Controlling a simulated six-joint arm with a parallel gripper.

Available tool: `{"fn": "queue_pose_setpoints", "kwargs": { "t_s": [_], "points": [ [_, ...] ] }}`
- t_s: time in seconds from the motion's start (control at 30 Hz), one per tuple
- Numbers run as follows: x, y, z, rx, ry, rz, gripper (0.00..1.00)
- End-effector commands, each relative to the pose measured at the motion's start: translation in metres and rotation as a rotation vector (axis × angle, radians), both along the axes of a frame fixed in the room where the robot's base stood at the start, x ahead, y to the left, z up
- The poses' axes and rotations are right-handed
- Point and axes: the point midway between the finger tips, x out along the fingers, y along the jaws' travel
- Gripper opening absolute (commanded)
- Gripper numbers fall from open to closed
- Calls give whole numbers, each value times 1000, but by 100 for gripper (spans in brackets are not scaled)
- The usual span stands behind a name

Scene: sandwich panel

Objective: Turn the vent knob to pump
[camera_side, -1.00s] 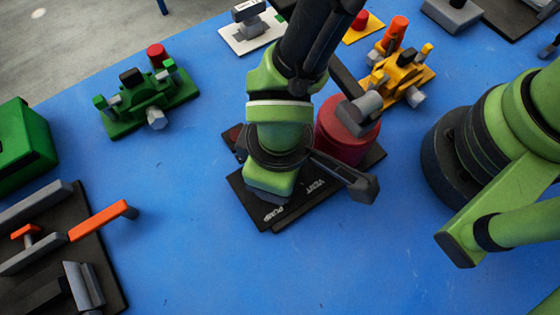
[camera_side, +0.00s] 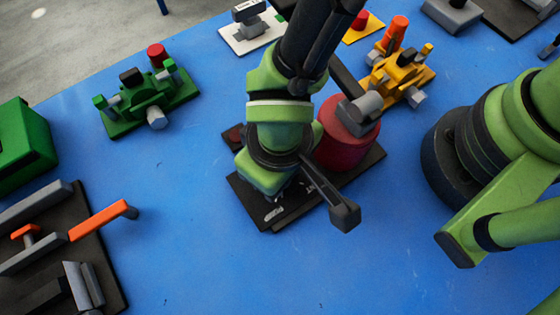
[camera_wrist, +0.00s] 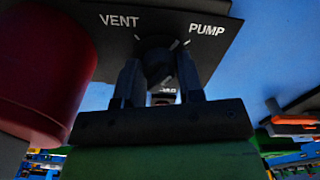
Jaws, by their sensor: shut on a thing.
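The black panel (camera_side: 370,161) lies on the blue table under my wrist, and it also shows in the wrist view (camera_wrist: 207,58). In the wrist view it bears a VENT label (camera_wrist: 118,20) at left and a PUMP label (camera_wrist: 207,29) at right. The dark round vent knob (camera_wrist: 157,52) sits below and between the labels. My gripper (camera_wrist: 158,72) is shut on the knob, one finger on each side. Which label the knob points at cannot be told, as its pointer is hard to make out. In the side view my wrist hides the knob.
A large red cylinder (camera_side: 340,140) stands on the panel close beside my wrist; it fills the left of the wrist view (camera_wrist: 45,65). A yellow fixture (camera_side: 400,78) is behind it, a green fixture (camera_side: 150,105) at upper left. Blue table in front is clear.

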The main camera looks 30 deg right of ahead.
Motion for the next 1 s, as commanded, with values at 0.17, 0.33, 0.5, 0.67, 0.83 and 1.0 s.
{"fn": "queue_pose_setpoints", "kwargs": {
  "t_s": [0.17, 0.33, 0.5, 0.67, 0.83, 1.0],
  "points": [
    [0, 0, 0, -1, 1, -128, 11],
    [0, 0, 1, -1, 1, -221, 11],
    [0, 0, 1, -1, 1, -280, 11],
    [0, 0, 1, -1, 1, -305, 11],
    [0, 0, 1, -1, 1, -311, 11],
    [0, 0, 1, -1, 1, -310, 11]
  ]
}}
